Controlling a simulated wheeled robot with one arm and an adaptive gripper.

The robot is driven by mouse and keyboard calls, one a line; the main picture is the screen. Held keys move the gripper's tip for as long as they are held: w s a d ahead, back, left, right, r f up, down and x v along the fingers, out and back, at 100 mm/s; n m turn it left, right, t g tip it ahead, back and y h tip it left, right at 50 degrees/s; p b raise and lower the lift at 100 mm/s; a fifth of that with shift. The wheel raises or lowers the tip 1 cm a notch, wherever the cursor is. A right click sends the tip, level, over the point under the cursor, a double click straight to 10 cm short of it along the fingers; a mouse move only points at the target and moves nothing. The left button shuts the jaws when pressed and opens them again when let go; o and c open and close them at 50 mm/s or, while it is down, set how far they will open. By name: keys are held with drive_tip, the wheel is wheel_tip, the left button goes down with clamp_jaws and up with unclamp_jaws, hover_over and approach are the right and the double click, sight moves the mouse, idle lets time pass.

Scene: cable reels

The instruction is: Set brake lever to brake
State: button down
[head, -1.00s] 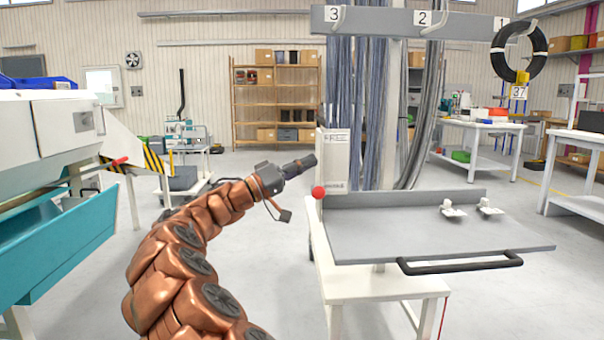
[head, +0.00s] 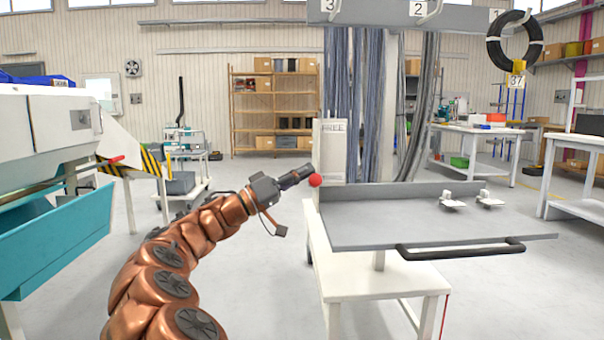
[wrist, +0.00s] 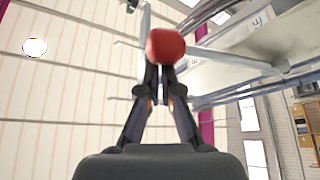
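The brake lever's round red knob (head: 315,180) is low in front of a pale upright panel (head: 333,150). The panel has a FREE label at its top; the lower label is not readable now. The lever's arm is mostly hidden. My gripper (head: 311,170) comes in from the left, with its tip at the knob's upper left. In the wrist view the red knob (wrist: 165,46) sits just beyond the fingertips (wrist: 160,72), which lie close together. The fingers look shut, with the knob beyond them rather than between them. Whether they touch it is unclear.
A grey tabletop (head: 420,218) with a black handle (head: 460,248) lies right of the panel. Hanging cable strands (head: 358,110) are behind it. A teal bin (head: 60,235) and a striped guard (head: 150,162) stand left.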

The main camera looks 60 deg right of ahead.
drive_tip(key=shift+s+d+f, duration=0.1)
drive_tip(key=shift+s+f, duration=0.1)
drive_tip(key=shift+f, duration=0.25)
wheel_tip(320, 180, up, 5)
drive_tip(key=w+p, duration=0.2)
drive_tip(key=p, duration=0.2)
drive_tip(key=d+f+p+v, duration=0.1)
drive_tip(key=p+v, duration=0.1)
drive_tip(key=v, duration=0.7)
drive_tip(key=shift+w+a, duration=0.15)
drive_tip(key=shift+w, duration=0.3)
drive_tip(key=shift+f, duration=0.1)
